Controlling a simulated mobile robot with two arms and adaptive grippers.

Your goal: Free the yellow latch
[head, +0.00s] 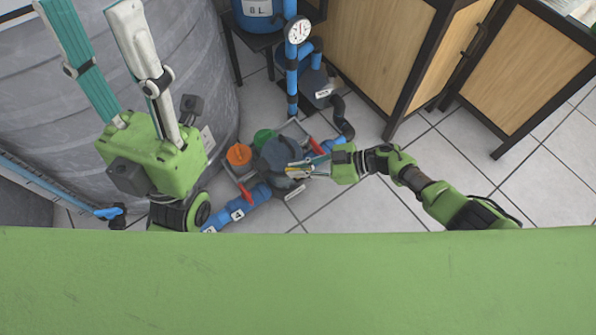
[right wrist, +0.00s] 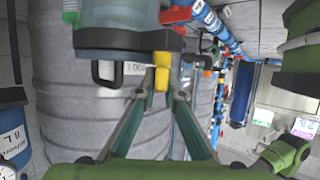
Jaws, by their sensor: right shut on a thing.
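The yellow latch (right wrist: 161,77) shows in the right wrist view, below the black rim of a housing (right wrist: 120,38) with a grey-blue, see-through body. My right gripper (right wrist: 160,74) has its teal fingers closed in on the latch from both sides. In the head view my right gripper (head: 300,170) reaches from the right to the dark round housing (head: 276,152) on the floor; the fingers hide most of the latch there. My left gripper (head: 82,8) is raised at the upper left, with its two long fingers apart and nothing between them.
An orange cap (head: 239,154) and a green cap (head: 263,138) sit beside the housing, with blue pipes (head: 243,203) and a gauge (head: 298,30) near. A big grey tank (head: 215,80) stands left, wooden cabinets (head: 380,45) at the back. Tiled floor (head: 360,210) is clear at right.

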